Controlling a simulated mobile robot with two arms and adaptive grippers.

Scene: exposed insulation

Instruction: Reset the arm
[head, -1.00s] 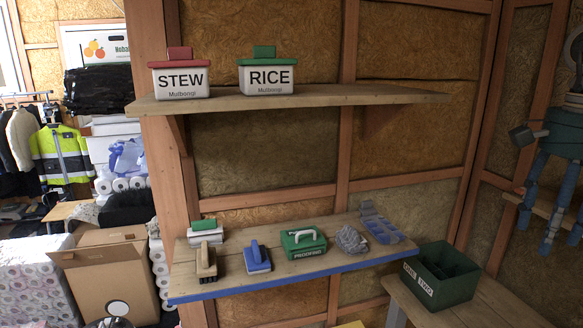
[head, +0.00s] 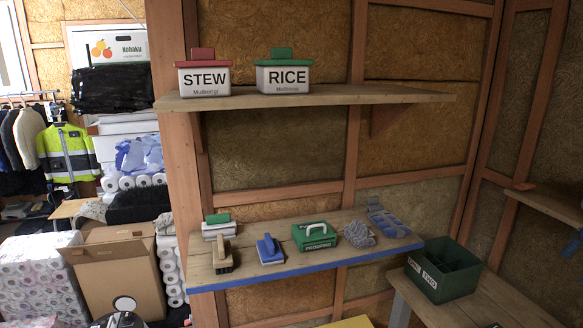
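Neither gripper shows clearly in the head view. A dark rounded shape (head: 118,320) is cut off by the bottom left edge, and I cannot tell what it is. A small blue part (head: 573,243) shows at the right edge and is mostly out of frame. The task names no object.
An upper shelf (head: 370,96) holds a red-lidded STEW box (head: 204,77) and a green-lidded RICE box (head: 283,78). A lower blue-edged shelf (head: 300,268) holds brushes, a green PROOFING box (head: 314,236) and a grey bundle (head: 359,234). A green divided bin (head: 443,271) stands on a bench.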

